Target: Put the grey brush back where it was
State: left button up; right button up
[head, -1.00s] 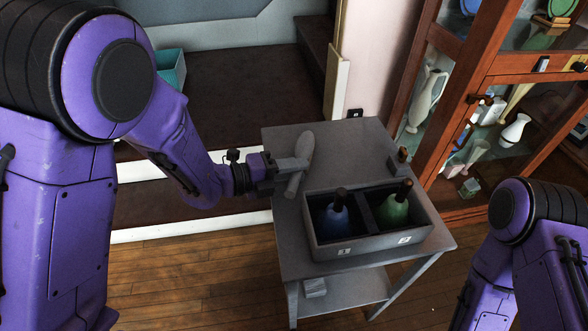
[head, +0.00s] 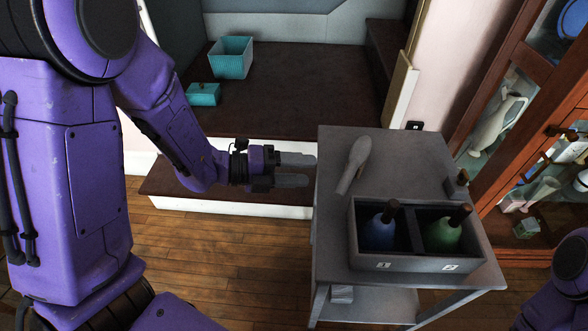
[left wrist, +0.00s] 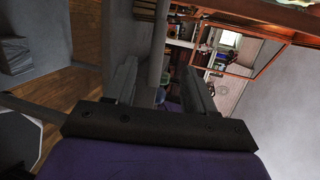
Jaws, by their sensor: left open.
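The grey brush (head: 355,162) lies on the top of the grey side table (head: 408,160), near its left edge and behind the box. Its wide end points to the back and its narrow end to the front. My left gripper (head: 306,170) is open and empty, just left of the table edge, with a gap between its fingertips and the brush. Its two fingers show spread apart in the left wrist view (left wrist: 160,88). My right gripper is out of view; only part of my right arm shows at the lower right.
A grey two-compartment box (head: 418,264) stands at the table's front, with a blue bell-shaped item (head: 379,233) in compartment 1 and a green one (head: 443,236) in compartment 2. A glass-fronted wooden cabinet (head: 497,88) stands at right. Teal boxes (head: 231,60) sit on the dark platform behind.

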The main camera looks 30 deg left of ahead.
pick_arm(q)
jog(key=s+a+f+n+t+y, duration=0.15)
jog(key=f+n+y, duration=0.25)
jog(key=f+n, duration=0.5)
jog(key=a+f+n+y, duration=0.3)
jog(key=f+n+y, duration=0.1)
jog(key=f+n, duration=0.45)
jog(key=s+a+f+n+g+y, duration=0.3)
jog(key=s+f+n+y, duration=0.1)
jog(key=s+f+n, duration=0.3)
jog(key=s+a+f+n+g+y, duration=0.4)
jog(key=s+f+n, duration=0.4)
jog(key=s+n, duration=0.4)
jog(key=shift+s+f, duration=0.15)
jog(key=shift+s, duration=0.4)
